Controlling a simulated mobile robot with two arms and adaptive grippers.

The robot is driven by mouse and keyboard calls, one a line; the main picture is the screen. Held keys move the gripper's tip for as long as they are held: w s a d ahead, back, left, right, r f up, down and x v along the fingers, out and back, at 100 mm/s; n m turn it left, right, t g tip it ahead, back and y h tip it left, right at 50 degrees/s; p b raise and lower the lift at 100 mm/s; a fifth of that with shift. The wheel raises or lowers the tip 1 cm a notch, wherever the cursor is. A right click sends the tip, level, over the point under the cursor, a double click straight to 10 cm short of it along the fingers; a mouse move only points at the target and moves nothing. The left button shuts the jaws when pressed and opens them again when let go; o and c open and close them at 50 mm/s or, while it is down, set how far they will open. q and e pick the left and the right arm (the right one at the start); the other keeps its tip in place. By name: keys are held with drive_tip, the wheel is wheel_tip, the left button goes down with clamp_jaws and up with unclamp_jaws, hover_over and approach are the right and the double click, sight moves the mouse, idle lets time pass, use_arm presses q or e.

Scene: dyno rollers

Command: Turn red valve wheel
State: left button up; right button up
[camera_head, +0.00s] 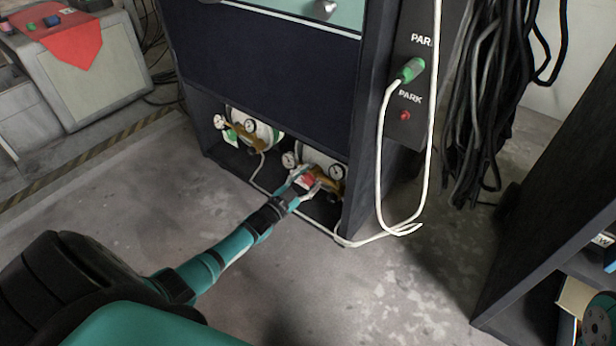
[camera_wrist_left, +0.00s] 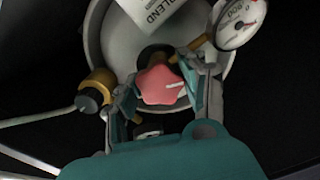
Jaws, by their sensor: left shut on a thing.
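The red valve wheel (camera_head: 308,180) is on the right-hand gas cylinder in the low bay of the dark cabinet. In the left wrist view the wheel (camera_wrist_left: 161,84) is a lobed red knob with a pale mark, in front of the grey cylinder (camera_wrist_left: 105,38). My left gripper (camera_head: 304,180) reaches into the bay and is shut on the wheel, with one finger on each side of it in the left wrist view (camera_wrist_left: 162,92). The fingers partly hide the wheel in the head view. My right gripper does not show clearly.
Round gauges (camera_wrist_left: 236,20) and a brass fitting (camera_wrist_left: 98,84) sit close to my left fingers. A white hose (camera_head: 381,180) hangs at the cabinet's right side.

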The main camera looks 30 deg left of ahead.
use_arm(q)
drive_tip(key=shift+n, duration=0.6)
drive_tip(key=o, duration=1.2)
drive_tip(key=s, duration=0.8)
drive_tip(key=s+a, duration=0.1)
drive_tip(key=s, duration=0.3)
